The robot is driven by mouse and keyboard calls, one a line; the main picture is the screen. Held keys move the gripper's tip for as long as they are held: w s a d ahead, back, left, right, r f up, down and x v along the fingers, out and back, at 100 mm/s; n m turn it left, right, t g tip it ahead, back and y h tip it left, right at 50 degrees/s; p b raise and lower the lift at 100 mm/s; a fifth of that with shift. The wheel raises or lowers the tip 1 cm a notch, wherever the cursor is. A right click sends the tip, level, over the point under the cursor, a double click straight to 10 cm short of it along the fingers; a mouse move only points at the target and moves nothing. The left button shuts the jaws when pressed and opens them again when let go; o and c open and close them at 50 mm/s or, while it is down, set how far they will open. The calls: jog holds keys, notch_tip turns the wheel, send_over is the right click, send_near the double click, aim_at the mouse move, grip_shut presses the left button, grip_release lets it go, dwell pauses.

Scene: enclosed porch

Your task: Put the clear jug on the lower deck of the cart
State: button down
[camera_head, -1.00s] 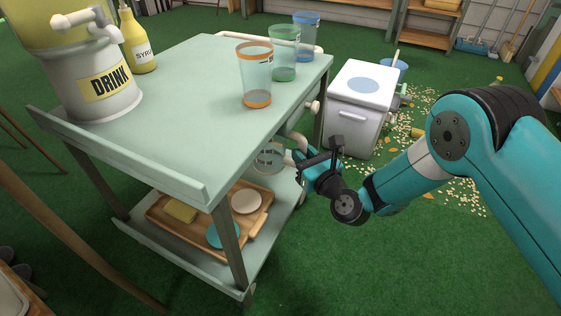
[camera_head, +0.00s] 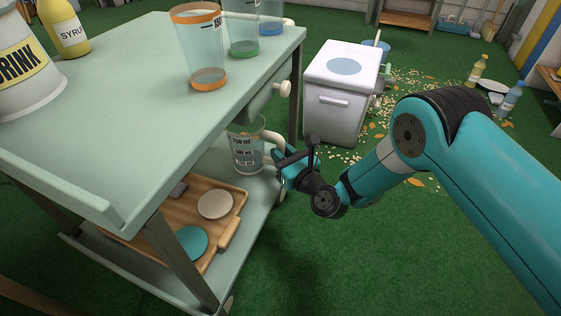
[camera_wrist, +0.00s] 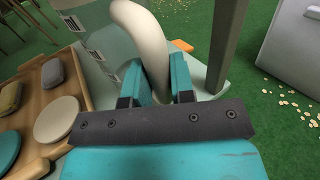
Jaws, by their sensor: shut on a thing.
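The clear jug (camera_head: 243,150) with dark printed marks and a pale handle is upright at the right end of the cart's lower deck (camera_head: 255,208), below the upper deck. I cannot tell whether its base touches the deck. My gripper (camera_head: 279,166) reaches in from the right and is shut on the jug's handle. In the wrist view the teal fingers (camera_wrist: 160,78) close around the cream handle (camera_wrist: 152,40). The jug's clear body (camera_wrist: 92,35) lies to their left. The upper deck hides part of the jug's top.
A wooden tray (camera_head: 222,237) with a cream disc and a teal disc lies on the lower deck beside the jug. Tumblers (camera_head: 203,55), a syrup bottle (camera_head: 68,30) and a drink dispenser (camera_head: 22,70) stand on top. A white cooler (camera_head: 335,112) stands behind, with litter around it.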

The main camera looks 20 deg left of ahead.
jog(key=shift+f, duration=0.5)
jog(key=c, duration=1)
grip_release()
jog(key=shift+r, duration=0.15)
